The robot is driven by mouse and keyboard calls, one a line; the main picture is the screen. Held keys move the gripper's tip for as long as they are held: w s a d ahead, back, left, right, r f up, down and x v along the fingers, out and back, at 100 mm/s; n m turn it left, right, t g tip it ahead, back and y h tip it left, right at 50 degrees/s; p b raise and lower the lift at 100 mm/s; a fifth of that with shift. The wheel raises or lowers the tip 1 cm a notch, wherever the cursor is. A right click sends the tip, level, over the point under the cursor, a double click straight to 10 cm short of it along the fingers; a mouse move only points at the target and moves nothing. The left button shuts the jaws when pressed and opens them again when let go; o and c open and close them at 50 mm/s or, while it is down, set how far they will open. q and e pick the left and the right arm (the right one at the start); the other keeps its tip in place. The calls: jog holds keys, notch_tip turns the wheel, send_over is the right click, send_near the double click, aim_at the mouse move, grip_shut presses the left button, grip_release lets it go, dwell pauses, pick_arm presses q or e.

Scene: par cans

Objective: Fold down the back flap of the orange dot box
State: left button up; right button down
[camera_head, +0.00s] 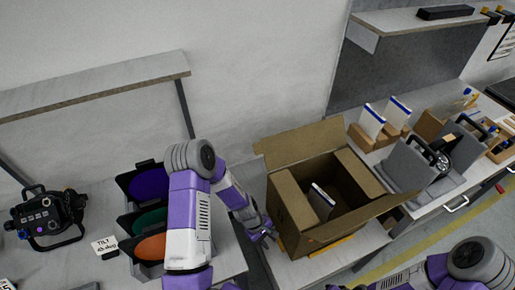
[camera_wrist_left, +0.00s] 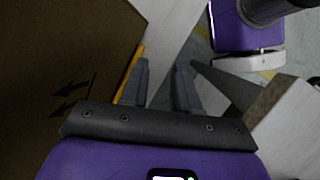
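An open cardboard box (camera_head: 290,212) stands on the table near the middle of the head view. Its back flap (camera_head: 300,143) stands up, tilted outward; the side flaps also look open. A white and blue item (camera_head: 322,195) shows inside. No orange dot is visible. My left gripper (camera_head: 264,235) is low beside the box's left side, below the rim. In the wrist view its fingers (camera_wrist_left: 161,88) are apart with nothing seen between them, and the brown box wall (camera_wrist_left: 60,50) with printed arrows fills the left. My right arm shows at the bottom right; its fingers are not clear.
Stage lights with purple, green and orange filters (camera_head: 152,247) stand left of my left arm. A black lamp (camera_head: 45,218) and a TILT sign (camera_head: 105,245) are farther left. Grey parts (camera_head: 410,165) and small cardboard holders (camera_head: 362,138) stand right of the box. A shelf (camera_head: 95,87) hangs above.

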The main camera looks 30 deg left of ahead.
pick_arm(q)
jog(key=w+a+r+n+t+h, duration=0.1)
jog(key=w+a+r+n+h, duration=0.15)
jog(key=w+a+n, duration=0.45)
jog(key=n+t+h+b, duration=0.35)
jog(key=n+t, duration=0.35)
jog(key=n, duration=0.5)
send_near(256, 148)
jog(key=f+x, duration=0.1)
jog(key=x, duration=0.2)
jog(key=shift+h, duration=0.3)
jog(key=x, duration=0.6)
jog(key=shift+w+d, duration=0.25)
grip_shut()
